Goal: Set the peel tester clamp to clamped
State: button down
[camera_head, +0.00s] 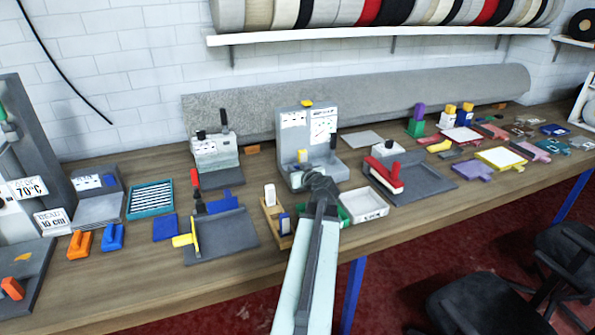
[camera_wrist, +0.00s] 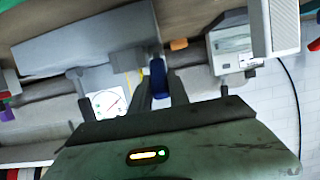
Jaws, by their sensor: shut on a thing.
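The grey tester (camera_head: 309,124), which looks like the peel tester, stands mid-table with a dial, a printed panel and a yellow top knob. A dark upright lever (camera_head: 333,140) is at its right side. My gripper (camera_head: 318,180) is in front of its base and hides part of it. In the wrist view the dial panel (camera_wrist: 108,103) is left of the fingers. My gripper (camera_wrist: 158,84) is shut on a blue piece (camera_wrist: 157,79). I cannot tell whether this piece belongs to the tester's clamp, nor how the clamp is set.
A wooden holder (camera_head: 270,212) and a white tray (camera_head: 364,204) stand close on either side of my arm. A red-handled tool (camera_head: 384,177) rests on a grey board to the right. A white machine (camera_head: 214,150) stands left of the tester. The rolled rug lies behind.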

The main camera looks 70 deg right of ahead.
jog(key=shift+a, duration=0.1)
jog(key=c, duration=1.5)
grip_release()
